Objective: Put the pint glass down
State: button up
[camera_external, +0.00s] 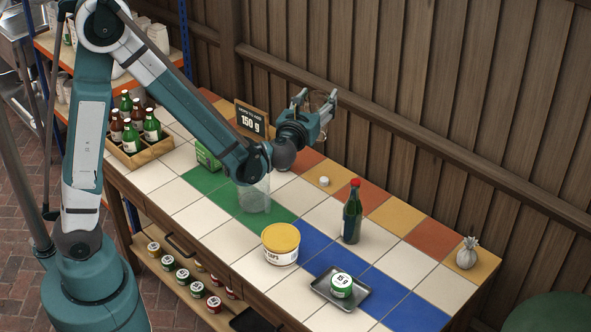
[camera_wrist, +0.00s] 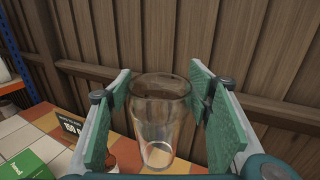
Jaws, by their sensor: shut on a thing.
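The pint glass (camera_wrist: 160,112) is clear, empty and roughly upright between the green pads of my gripper (camera_wrist: 158,95) in the wrist view. In the external view, my gripper (camera_external: 314,103) is raised above the back of the tiled table (camera_external: 236,271), near the wooden wall. The glass (camera_external: 327,101) shows faintly there, partly hidden by the fingers. My gripper is shut on it, and it is clear of the table top.
A clear vessel (camera_external: 254,195) stands on green tiles. A yellow-lidded tub (camera_external: 281,245), a green bottle (camera_external: 352,215), a tray (camera_external: 322,287) with a tin (camera_external: 341,285), and a bottle crate (camera_external: 150,153) also occupy the table. A "150 g" sign (camera_external: 250,119) stands at the back.

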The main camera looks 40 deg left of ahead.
jog(key=s+d+f+n+g+y, duration=0.3)
jog(key=s+d+f+n+y, duration=0.1)
jog(key=s+d+f, duration=0.6)
jog(key=shift+s+d+f+g+y+b, duration=0.35)
jog(key=shift+s+d+y, duration=0.6)
jog(key=shift+s, duration=1)
jog(key=shift+d+h, duration=0.2)
jog(key=shift+h, duration=0.05)
notch_tip(320, 180, down, 6)
jog(key=b, duration=0.1)
jog(key=shift+f+b, duration=0.2)
jog(key=shift+b, duration=0.1)
jog(key=shift+f+b, duration=0.55)
jog(key=shift+f, duration=1.5)
jog(key=o, duration=1.4)
